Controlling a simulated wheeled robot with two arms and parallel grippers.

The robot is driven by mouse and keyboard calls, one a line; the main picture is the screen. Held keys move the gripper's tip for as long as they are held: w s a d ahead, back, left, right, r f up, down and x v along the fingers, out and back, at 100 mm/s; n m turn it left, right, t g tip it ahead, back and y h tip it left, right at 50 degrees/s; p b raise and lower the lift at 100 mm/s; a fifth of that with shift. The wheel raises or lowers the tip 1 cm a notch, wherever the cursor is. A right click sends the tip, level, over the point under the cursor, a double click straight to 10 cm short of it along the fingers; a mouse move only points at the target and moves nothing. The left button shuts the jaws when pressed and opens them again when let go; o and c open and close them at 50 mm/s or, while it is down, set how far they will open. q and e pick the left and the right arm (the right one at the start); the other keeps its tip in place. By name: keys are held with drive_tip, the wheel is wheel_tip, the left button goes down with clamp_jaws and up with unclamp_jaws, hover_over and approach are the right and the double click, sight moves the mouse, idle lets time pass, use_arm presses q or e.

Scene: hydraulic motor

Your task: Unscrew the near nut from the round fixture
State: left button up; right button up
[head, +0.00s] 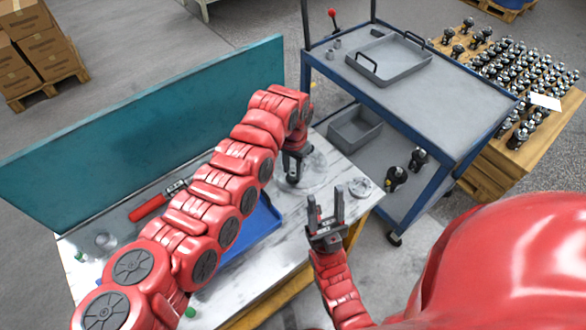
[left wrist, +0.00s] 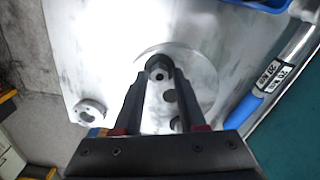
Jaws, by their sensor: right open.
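The round fixture (left wrist: 205,85) is a pale disc on the marble-topped table in the left wrist view. A dark hex nut (left wrist: 158,68) stands on it between the fingertips of my left gripper (left wrist: 159,75). The fingers flank the nut with no clear gap, so they look shut on it. Two dark round spots show on the disc between the fingers; I cannot tell if they are holes or studs. In the head view my left gripper (head: 293,172) points down at the fixture and hides much of it. My right gripper (head: 327,199) is open and empty, fingers up, over the table's front edge.
A small metal ring part (head: 360,187) lies at the table's right corner. A blue tray (head: 255,232) and a red-handled tool (head: 150,206) lie left of the fixture. A teal panel (head: 140,130) backs the table. A blue cart (head: 450,105) stands at the right.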

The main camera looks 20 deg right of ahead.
use_arm(q)
drive_tip(key=shift+f, duration=0.1)
drive_tip(key=shift+f+b, duration=0.1)
drive_tip(key=shift+b, duration=0.3)
drive_tip(key=shift+a+f+m+b, duration=0.1)
drive_tip(key=shift+m+b, duration=0.2)
drive_tip(key=shift+m, duration=0.7)
drive_tip(key=shift+r, duration=0.2)
